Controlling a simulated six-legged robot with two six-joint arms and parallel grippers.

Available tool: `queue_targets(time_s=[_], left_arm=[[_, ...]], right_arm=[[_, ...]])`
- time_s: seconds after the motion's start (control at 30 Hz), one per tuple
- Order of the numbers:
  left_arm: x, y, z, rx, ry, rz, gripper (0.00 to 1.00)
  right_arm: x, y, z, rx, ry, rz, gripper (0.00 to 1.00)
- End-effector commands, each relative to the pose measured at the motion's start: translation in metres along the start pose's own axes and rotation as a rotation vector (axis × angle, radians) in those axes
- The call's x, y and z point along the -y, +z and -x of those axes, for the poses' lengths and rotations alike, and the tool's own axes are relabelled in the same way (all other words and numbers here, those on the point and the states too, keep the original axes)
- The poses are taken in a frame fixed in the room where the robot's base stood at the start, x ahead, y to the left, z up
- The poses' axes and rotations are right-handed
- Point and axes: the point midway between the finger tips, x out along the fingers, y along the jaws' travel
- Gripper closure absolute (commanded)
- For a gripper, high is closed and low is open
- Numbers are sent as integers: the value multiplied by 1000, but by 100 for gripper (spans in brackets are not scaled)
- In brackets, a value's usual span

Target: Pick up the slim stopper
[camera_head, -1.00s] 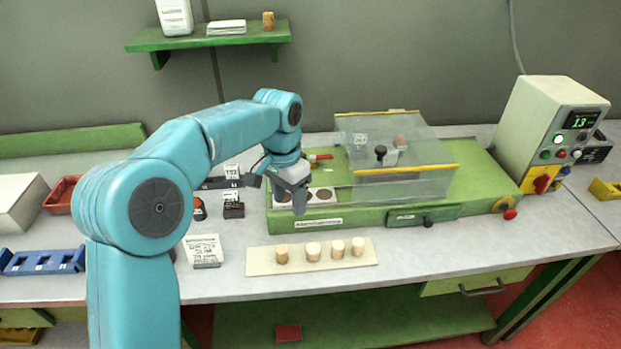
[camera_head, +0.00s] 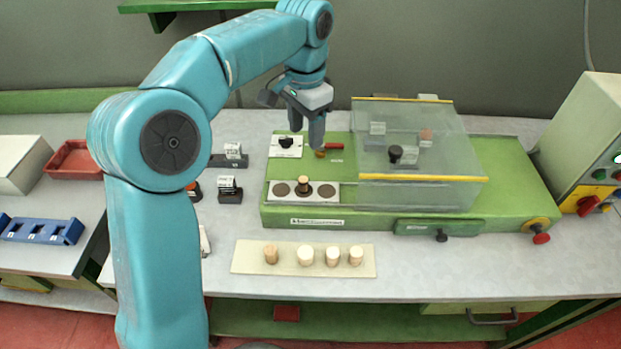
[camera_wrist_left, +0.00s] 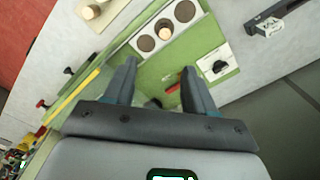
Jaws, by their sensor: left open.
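Several cork stoppers stand upright in a row on a pale board (camera_head: 245,258) at the bench's front. The leftmost stopper (camera_head: 271,254) is browner and looks narrowest; the paler ones (camera_head: 305,256) beside it look wider. Another stopper (camera_head: 303,184) stands in the middle recess of a white plate (camera_head: 330,196) on the green machine, and shows from above in the left wrist view (camera_wrist_left: 165,31). My left gripper (camera_head: 307,130) is open and empty, raised above and behind that plate. Its spread fingers (camera_wrist_left: 157,74) have nothing between them. My right gripper is not in view.
A clear cover (camera_head: 420,150) with yellow edges stands on the green machine (camera_head: 500,185) right of the plate. A black knob (camera_head: 286,142) and a red-handled part (camera_head: 333,146) lie near the gripper. The bench in front of the board is clear.

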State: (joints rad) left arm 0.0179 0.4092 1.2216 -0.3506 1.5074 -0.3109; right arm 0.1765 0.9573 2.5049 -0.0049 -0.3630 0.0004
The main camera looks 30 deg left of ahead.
Motion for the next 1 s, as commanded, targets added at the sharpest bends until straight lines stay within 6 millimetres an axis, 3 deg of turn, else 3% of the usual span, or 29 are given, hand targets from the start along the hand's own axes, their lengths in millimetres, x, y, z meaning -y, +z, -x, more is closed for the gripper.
queue_targets(time_s=[0.4, 0.67, 1.0], left_arm=[[-2, 8, -89, 4, 1, 1, 45], [-1, 6, -112, 3, 1, 2, 45], [3, 2, -157, 1, 1, 2, 45]], right_arm=[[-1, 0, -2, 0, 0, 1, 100], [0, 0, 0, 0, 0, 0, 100], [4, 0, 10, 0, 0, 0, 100]])
